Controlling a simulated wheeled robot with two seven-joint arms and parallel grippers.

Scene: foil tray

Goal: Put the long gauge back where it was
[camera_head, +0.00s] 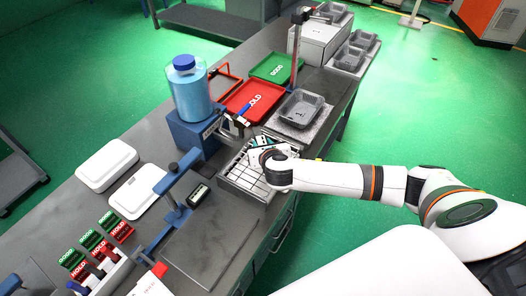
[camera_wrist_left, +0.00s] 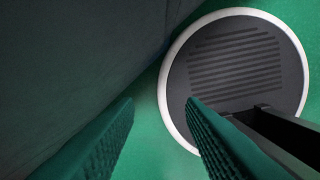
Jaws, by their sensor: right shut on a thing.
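My right gripper (camera_head: 258,146) is over the far part of a light, slotted gauge tray (camera_head: 236,181) on the bench in the head view. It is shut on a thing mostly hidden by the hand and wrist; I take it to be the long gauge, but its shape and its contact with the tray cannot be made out. My left gripper (camera_wrist_left: 160,110) shows only in the left wrist view. Its two green ribbed fingers are apart, with nothing between them.
A blue stand with a bottle of blue liquid (camera_head: 191,92) stands left of the gauge tray. A red HOLD tray (camera_head: 236,98), a green GOOD tray (camera_head: 278,68) and a grey foil tray (camera_head: 299,109) lie beyond. A blue clamp stand (camera_head: 176,192) rises nearer.

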